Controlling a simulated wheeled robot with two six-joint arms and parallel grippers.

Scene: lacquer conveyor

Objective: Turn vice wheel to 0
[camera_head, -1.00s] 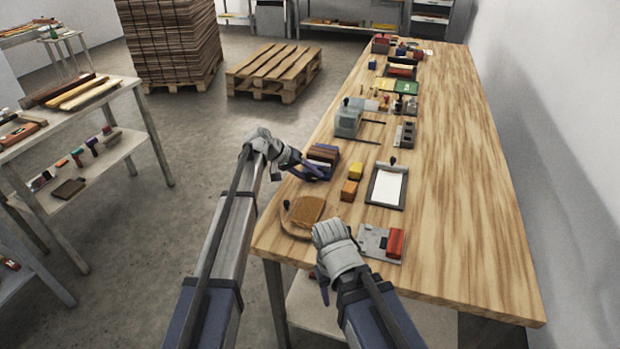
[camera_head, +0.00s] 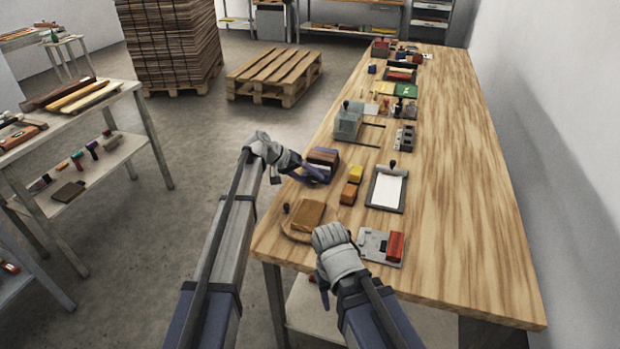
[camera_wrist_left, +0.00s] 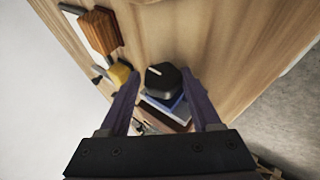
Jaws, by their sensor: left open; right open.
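The vice wheel appears to be the black faceted knob (camera_wrist_left: 162,82) with a white mark, seen in the left wrist view above a blue and brown stacked body (camera_wrist_left: 168,108). The mark points to the knob's upper left; no number is legible. My left gripper (camera_wrist_left: 160,76) is open, one finger on each side of the knob; I cannot tell whether they touch it. In the head view my left gripper (camera_head: 314,176) is at the dark, brown-topped block (camera_head: 323,156), and the knob is not distinguishable. My right gripper (camera_head: 324,284) is low by the table's near edge, its fingers mostly hidden.
Yellow (camera_head: 355,173) and orange (camera_head: 349,193) blocks lie right of my left gripper. A clipboard-like tray (camera_head: 388,187), a brown-topped board (camera_head: 309,216) and a plate with a red block (camera_head: 395,246) are nearby. A grey box (camera_head: 348,123) stands beyond. The table's right side (camera_head: 450,200) is clear.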

